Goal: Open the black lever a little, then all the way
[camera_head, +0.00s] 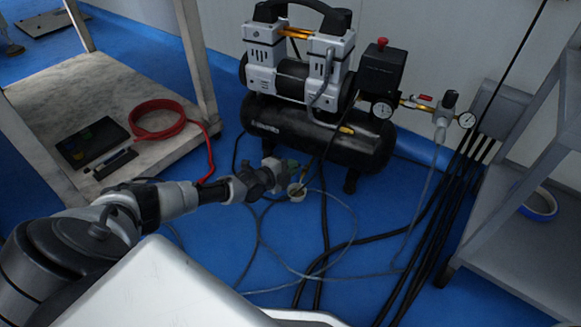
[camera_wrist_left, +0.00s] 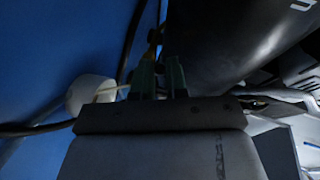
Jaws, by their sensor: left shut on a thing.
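My left gripper (camera_head: 289,168) reaches in low at the left end of the black compressor tank (camera_head: 325,135). In the left wrist view its green-tipped fingers (camera_wrist_left: 161,76) stand close together beneath the tank's curved underside. They are shut on the small black lever, which is mostly hidden between them, so its angle cannot be told. A small brass fitting (camera_wrist_left: 153,48) shows just beyond the fingertips. My right gripper is in neither view.
Black cables (camera_head: 432,225) and a clear hose cross the blue floor. A wooden cart (camera_head: 55,95) with a red hose (camera_head: 158,133) stands left, a grey shelf (camera_head: 500,235) right.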

